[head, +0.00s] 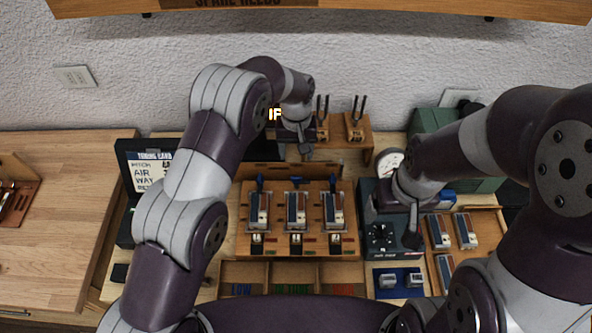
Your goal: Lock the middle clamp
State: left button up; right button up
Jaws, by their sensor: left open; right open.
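A wooden fixture board (347,243) stands in the middle of the bench and carries three clamp stations side by side. The left clamp (260,184) and the right clamp (333,184) look alike; whether any is locked is too small to tell. My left gripper (306,152) is open, above and behind the middle clamp, apart from it. My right gripper (412,240) is open over the dark tester box, right of the board.
Tuning forks (356,118) stand on a wooden block behind my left gripper. A dark tester box (376,252) with a dial and a round gauge (388,162) sit at right. A tray (484,222) holds more reed blocks. A display panel (152,172) stands left.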

aim_at(296, 177)
pick_arm(q)
jog(key=f+p, duration=0.2)
jog(key=f, duration=0.3)
jog(key=f+p, duration=0.2)
jog(key=f, duration=0.3)
jog(key=shift+w+f, duration=0.2)
jog(key=shift+f, duration=0.45)
jog(key=shift+c, duration=0.9)
jog(key=c, duration=0.9)
